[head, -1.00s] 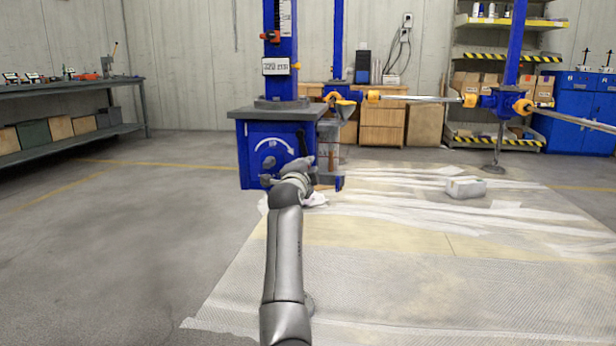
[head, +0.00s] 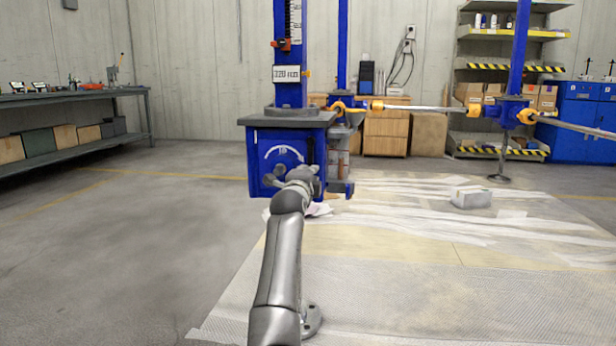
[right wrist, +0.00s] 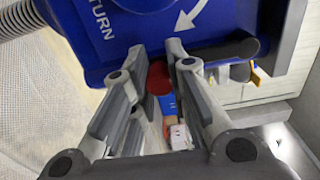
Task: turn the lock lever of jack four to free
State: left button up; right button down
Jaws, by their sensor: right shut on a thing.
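The blue jack (head: 259,178) stands in the middle of the head view, with a white arc arrow on its front and a blue post rising from it. My right gripper (head: 303,174) is at the lower right of that front face. In the right wrist view the gripper (right wrist: 156,62) is shut on a red knob (right wrist: 158,78) below the blue housing (right wrist: 130,28), which bears the word TURN. I take the knob to be the lock lever's end; the rest of the lever is hidden. A black handle (right wrist: 222,52) lies beside the right finger. My left gripper is out of view.
A workbench (head: 70,97) stands at the left. Shafts (head: 430,107) link the jack to another post. The floor at the left is clear.

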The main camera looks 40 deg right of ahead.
jog(key=c, duration=1.3)
grip_release()
jog(key=shift+w+a+f, duration=0.1)
jog(key=shift+a+f, duration=0.05)
jog(key=shift+c, duration=0.2)
jog(key=v, duration=0.7)
jog(key=shift+a, duration=0.15)
